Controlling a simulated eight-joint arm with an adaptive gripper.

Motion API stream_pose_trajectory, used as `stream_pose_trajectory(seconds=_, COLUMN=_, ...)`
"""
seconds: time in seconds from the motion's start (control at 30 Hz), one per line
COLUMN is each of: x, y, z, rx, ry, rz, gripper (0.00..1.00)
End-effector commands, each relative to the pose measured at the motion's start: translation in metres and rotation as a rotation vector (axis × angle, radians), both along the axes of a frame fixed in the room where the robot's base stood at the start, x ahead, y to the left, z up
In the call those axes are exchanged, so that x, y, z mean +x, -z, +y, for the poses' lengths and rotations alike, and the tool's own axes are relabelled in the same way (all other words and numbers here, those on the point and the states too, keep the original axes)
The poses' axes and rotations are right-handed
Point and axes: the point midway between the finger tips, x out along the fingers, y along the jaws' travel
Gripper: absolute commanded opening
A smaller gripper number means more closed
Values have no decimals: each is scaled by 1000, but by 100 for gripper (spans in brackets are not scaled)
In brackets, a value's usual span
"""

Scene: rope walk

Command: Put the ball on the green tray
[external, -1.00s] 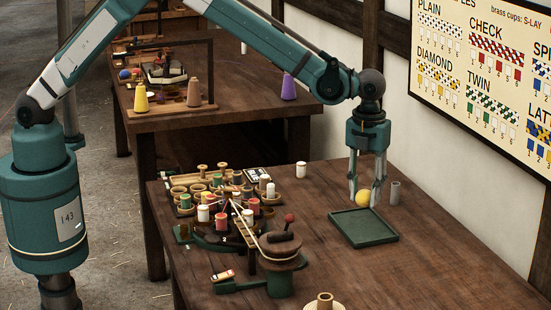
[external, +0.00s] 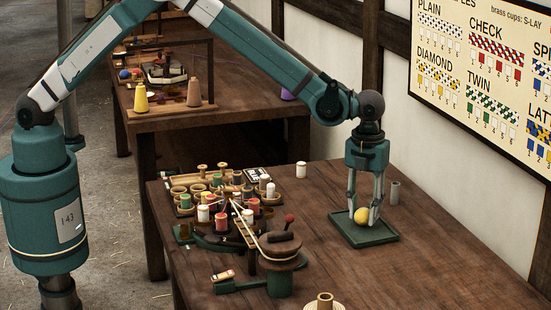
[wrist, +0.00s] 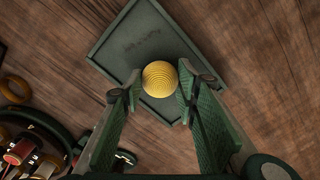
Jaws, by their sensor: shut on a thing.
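The yellow ball (external: 361,215) is between the fingertips of my gripper (external: 362,214), low over the green tray (external: 379,238). In the wrist view the ball (wrist: 160,79) sits between the two finger pads of my gripper (wrist: 159,88), and the tray (wrist: 118,47) lies beneath and beyond it. My gripper is shut on the ball. The tray is a flat dark green square with a low rim, and holds nothing else that I can see. I cannot tell whether the ball touches the tray floor.
A white cylinder (external: 301,169) stands at the back edge. A winding device (external: 281,250) and several spools crowd the table's left. The table right of the tray is clear.

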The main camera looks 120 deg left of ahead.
Motion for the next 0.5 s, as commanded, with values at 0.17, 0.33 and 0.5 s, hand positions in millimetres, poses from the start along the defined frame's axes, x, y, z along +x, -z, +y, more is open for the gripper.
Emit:
stream_pose_trajectory(seconds=0.17, x=0, y=2, z=0, rx=0, ry=0, rz=0, gripper=19)
stream_pose_trajectory(seconds=0.33, x=0, y=2, z=0, rx=0, ry=0, rz=0, gripper=19)
stream_pose_trajectory(seconds=0.5, x=0, y=5, z=0, rx=0, ry=0, rz=0, gripper=33)
